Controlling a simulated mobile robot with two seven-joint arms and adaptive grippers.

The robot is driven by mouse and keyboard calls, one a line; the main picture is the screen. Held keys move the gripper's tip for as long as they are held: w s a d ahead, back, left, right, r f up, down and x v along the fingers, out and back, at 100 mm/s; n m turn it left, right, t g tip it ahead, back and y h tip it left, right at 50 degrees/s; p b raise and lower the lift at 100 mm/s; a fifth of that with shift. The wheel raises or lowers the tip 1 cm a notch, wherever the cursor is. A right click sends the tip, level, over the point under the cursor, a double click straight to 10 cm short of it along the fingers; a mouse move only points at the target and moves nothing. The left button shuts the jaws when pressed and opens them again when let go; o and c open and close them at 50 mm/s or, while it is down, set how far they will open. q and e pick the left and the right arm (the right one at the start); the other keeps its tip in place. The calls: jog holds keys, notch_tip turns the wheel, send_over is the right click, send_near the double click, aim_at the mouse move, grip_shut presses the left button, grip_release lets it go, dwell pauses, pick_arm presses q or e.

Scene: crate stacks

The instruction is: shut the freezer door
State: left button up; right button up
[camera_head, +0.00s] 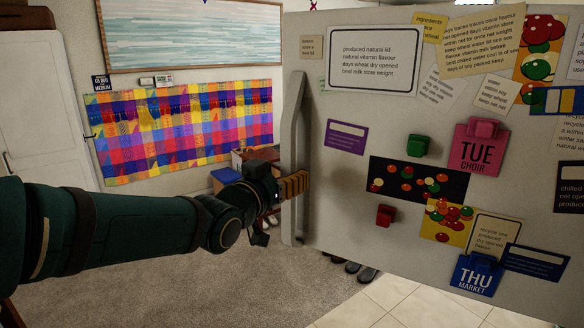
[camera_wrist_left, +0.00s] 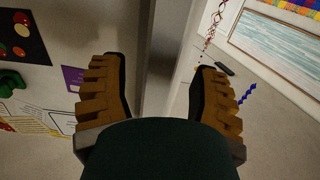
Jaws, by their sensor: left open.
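The freezer door (camera_head: 345,245) fills the right of the head view as a pale panel covered with notes and magnets. Its surface also shows at the left of the wrist view (camera_wrist_left: 85,25). A long upright grey handle (camera_head: 293,125) runs along the door's left edge. My left gripper (camera_head: 294,186) is at the lower half of this handle. In the left wrist view its two ridged brown fingers are apart, with the grey handle (camera_wrist_left: 158,65) running up between them. I cannot tell whether either finger touches it. The freezer's inside is not in view. My right gripper is not in view.
Left of the door is open carpet (camera_head: 200,290), with pale floor tiles (camera_head: 385,300) below the door. A colourful checked cloth (camera_head: 185,130) hangs on the wall behind. A white cabinet (camera_head: 45,110) stands at far left. A blue box (camera_head: 224,178) sits behind my gripper.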

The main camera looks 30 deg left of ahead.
pick_arm(q)
jog(key=shift+w+a, duration=0.1)
jog(key=shift+w, duration=1.85)
jog(key=c, duration=0.9)
grip_shut()
jog(key=shift+w+f, duration=0.15)
